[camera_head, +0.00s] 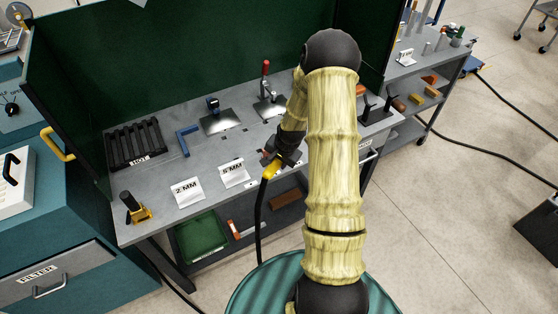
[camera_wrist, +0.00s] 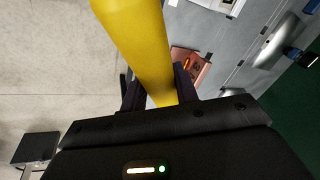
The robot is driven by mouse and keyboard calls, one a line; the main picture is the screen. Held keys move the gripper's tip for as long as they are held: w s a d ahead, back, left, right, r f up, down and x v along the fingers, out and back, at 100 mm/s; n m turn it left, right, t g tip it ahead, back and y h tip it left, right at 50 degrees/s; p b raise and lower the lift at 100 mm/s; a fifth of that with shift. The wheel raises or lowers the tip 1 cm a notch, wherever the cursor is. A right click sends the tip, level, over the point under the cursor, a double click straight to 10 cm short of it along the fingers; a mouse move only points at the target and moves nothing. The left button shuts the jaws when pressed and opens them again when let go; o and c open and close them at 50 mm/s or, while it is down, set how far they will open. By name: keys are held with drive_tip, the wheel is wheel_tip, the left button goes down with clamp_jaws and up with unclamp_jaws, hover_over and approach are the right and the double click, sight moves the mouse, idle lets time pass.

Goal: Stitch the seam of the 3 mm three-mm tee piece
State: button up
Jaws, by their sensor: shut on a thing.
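My gripper (camera_head: 284,156) is shut on a yellow torch-like tool (camera_head: 271,170), with a black cable hanging from it past the bench's front edge. In the wrist view the yellow tool (camera_wrist: 140,45) fills the space between the dark fingers. A copper-coloured piece (camera_wrist: 190,66) lies on the bench just beyond the fingers; I cannot tell whether the tool touches it. Signs read 2 MM (camera_head: 187,191) and 5 MM (camera_head: 234,173). No 3 mm sign shows, and I cannot identify the 3 mm tee piece; my arm hides part of the bench.
A plate with a blue clamp (camera_head: 214,109) and a red-handled clamp (camera_head: 265,78) stand at the back. A black rack marked HOT (camera_head: 135,147) and a blue square (camera_head: 186,145) lie left. A dark green screen (camera_head: 170,60) closes the rear. Black posts (camera_head: 367,106) stand right.

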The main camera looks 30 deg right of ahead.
drive_tip(key=s+r+p, duration=0.2)
drive_tip(key=s+r, duration=0.2)
drive_tip(key=shift+d, duration=0.1)
idle(0.8)
